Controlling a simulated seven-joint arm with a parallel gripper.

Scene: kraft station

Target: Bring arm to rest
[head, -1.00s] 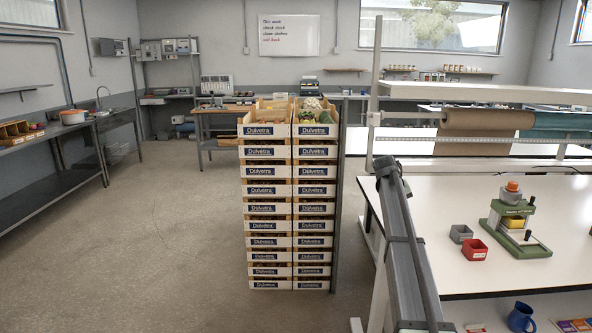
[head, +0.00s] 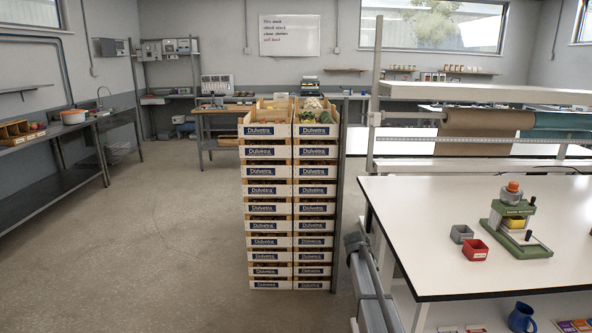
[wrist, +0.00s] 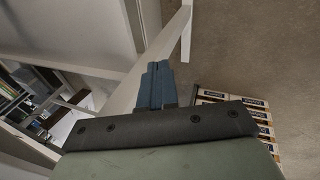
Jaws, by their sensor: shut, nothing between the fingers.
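My gripper (wrist: 154,85) shows in the wrist view with its two blue-grey fingers pressed together and nothing between them. It hangs in free space, with a pale table leg (wrist: 158,62) and the floor behind it. In the head view a grey link of my arm (head: 372,290) shows low beside the left edge of the white table. The gripper itself is not visible in the head view.
A tall double stack of crates (head: 290,200) stands on the floor left of the arm. Floor at left is clear.

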